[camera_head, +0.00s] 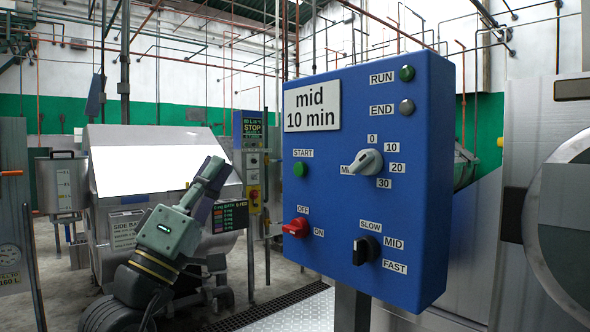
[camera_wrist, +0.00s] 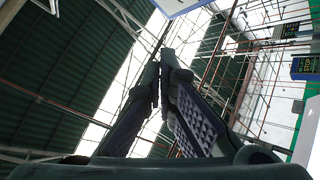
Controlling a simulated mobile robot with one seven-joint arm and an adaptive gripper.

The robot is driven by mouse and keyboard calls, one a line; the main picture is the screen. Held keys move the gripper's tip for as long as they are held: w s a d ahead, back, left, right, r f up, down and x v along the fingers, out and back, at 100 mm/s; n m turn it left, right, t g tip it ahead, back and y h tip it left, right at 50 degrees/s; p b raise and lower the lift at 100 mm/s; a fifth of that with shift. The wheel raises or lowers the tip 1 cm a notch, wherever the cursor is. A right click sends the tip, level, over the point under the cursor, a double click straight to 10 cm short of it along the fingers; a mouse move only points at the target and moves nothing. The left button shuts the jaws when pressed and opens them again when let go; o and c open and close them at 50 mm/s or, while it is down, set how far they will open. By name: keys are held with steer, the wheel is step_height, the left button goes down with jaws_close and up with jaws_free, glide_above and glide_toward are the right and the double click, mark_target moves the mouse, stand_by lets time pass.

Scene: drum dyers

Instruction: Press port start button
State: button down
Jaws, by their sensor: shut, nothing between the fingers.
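The green round button (camera_head: 300,169) marked START sits on the left side of a blue control panel (camera_head: 340,200) in the head view. The panel carries a sign (camera_head: 312,106) reading "mid 10 min". No label reading "port" is legible on it. My gripper (camera_head: 214,166) is left of the panel, apart from the button, with its fingers pointing up and slightly right. In the wrist view my gripper (camera_wrist: 168,55) has its fingertips together, with nothing between them. The START button is not seen in the wrist view.
The panel also bears a white dial knob (camera_head: 368,162), a red switch (camera_head: 296,228), a black speed knob (camera_head: 366,251) and RUN and END lamps. A steel machine (camera_head: 115,160) stands behind my arm. A narrower blue panel (camera_head: 252,165) stands farther back. Metal machinery (camera_head: 515,200) is at right.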

mark_target(300, 169)
steer(key=shift+w+d+f+g+h, duration=0.2)
steer(key=shift+w+d+g+h, duration=0.1)
steer(key=shift+d+g, duration=0.25)
steer(key=shift+w+d+f+g+h, duration=0.2)
steer(key=shift+w+d+g, duration=0.15)
steer(key=shift+d, duration=0.35)
steer(key=w+d+p, duration=0.3)
steer(key=w+d, duration=0.2)
steer(key=d, duration=0.2)
steer(key=shift+w, duration=0.1)
stand_by(0.9)
steer(key=shift+w+d, duration=0.2)
steer(key=shift+d, duration=0.2)
